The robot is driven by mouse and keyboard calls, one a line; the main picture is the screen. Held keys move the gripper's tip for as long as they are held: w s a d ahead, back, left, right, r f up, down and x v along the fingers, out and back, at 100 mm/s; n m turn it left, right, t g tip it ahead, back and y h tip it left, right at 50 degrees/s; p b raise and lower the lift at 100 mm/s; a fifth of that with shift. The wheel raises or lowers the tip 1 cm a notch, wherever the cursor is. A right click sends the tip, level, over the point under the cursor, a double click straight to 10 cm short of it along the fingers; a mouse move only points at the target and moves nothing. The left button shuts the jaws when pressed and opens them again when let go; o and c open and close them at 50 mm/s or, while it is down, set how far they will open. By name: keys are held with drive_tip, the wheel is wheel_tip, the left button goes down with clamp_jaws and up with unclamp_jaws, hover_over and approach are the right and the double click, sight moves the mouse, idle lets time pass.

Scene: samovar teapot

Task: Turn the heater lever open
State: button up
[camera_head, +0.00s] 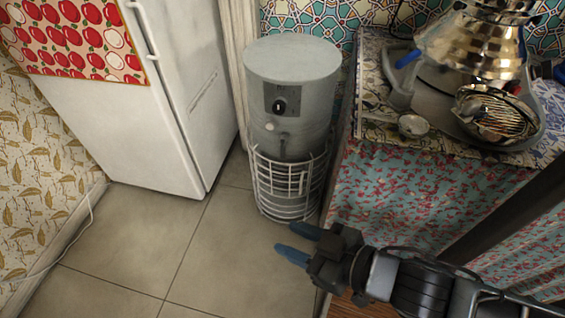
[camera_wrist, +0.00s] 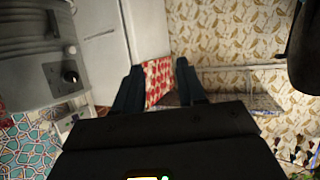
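The heater (camera_head: 293,95) is a grey cylinder in a white wire basket, standing between the fridge and the covered table. Its black round knob or lever (camera_head: 279,106) sits on a dark panel on the front; it also shows at the left of the wrist view (camera_wrist: 70,76). My gripper (camera_head: 298,244) is in front of and below the heater in the head view, apart from it, with blue fingertips pointing left. The fingers are spread with nothing between them. In the wrist view my gripper (camera_wrist: 160,92) has a clear gap between its fingers.
A white fridge (camera_head: 170,90) with an apple-print cloth stands to the left of the heater. A table with a floral cloth (camera_head: 400,195) stands at the right, holding a shiny samovar (camera_head: 478,45), a tray and a small bowl (camera_head: 413,126). The tiled floor (camera_head: 235,260) is clear.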

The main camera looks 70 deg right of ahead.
drive_tip(key=w+d+f+m+h+b, duration=0.2)
drive_tip(key=w+d+f+b, duration=0.15)
drive_tip(key=f, duration=0.35)
drive_tip(key=m+g+h+b, duration=0.7)
drive_tip(key=m+h+b, duration=0.4)
drive_tip(key=b, duration=0.4)
approach(283, 153)
drive_tip(key=w+d+n+h, duration=0.1)
drive_tip(key=w+d, duration=0.1)
drive_tip(key=d, duration=0.1)
drive_tip(key=x, duration=0.5)
drive_tip(key=f+x, duration=0.1)
drive_tip(key=x, duration=0.1)
drive_tip(key=shift+s+d, duration=0.2)
drive_tip(key=shift+d, duration=0.05)
clamp_jaws()
